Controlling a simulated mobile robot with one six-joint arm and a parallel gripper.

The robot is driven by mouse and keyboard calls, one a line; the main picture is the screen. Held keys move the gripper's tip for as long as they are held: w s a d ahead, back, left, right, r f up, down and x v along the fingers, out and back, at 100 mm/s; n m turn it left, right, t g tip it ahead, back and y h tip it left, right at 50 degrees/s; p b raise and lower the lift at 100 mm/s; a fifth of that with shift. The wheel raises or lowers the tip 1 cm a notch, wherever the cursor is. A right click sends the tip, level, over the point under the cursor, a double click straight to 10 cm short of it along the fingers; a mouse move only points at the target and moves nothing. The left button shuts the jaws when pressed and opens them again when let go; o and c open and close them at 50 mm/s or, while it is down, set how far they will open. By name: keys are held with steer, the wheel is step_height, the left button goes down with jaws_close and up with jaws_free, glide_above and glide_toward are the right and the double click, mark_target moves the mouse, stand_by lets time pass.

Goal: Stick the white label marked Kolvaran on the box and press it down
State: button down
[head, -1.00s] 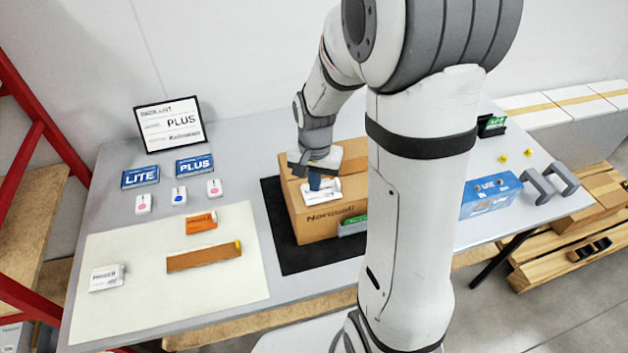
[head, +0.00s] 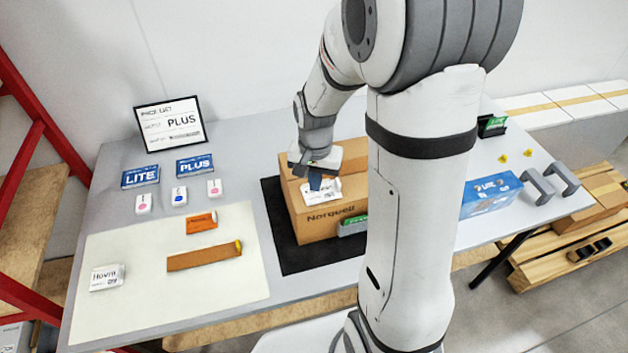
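The brown cardboard box (head: 325,228) stands on a black mat, with "Norquell" printed on its front. A white label (head: 322,194) lies on the box top; its print is too small to read, so I cannot confirm the name Kolvaran. My gripper (head: 315,182) points down at the label's upper part, with a dark blue piece at its tip touching or just above it. Whether the fingers are open or shut is too small to tell. My arm hides the box's right side.
Another white label stack (head: 107,277) lies on the cream mat (head: 130,310), near an orange packet (head: 202,222) and a brown strip (head: 204,257). A framed sign (head: 170,124) and blue LITE and PLUS cards stand behind. A blue box (head: 490,195) is at right.

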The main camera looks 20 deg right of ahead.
steer(key=shift+f+b, duration=0.65)
steer(key=shift+f, duration=0.15)
stand_by(0.6)
stand_by(0.4)
steer(key=shift+r+p, duration=2.15)
steer(key=shift+r, duration=0.9)
steer(key=shift+s+r, duration=0.1)
steer(key=shift+r, duration=0.1)
steer(key=s+r+n+t+b, duration=0.2)
steer(key=s+r+n, duration=0.4)
steer(key=s+r, duration=0.5)
steer(key=s+t, duration=0.1)
steer(key=s, duration=0.2)
steer(key=shift+s+a+r, duration=0.15)
steer(key=shift+s+r, duration=0.05)
steer(key=shift+s, duration=0.05)
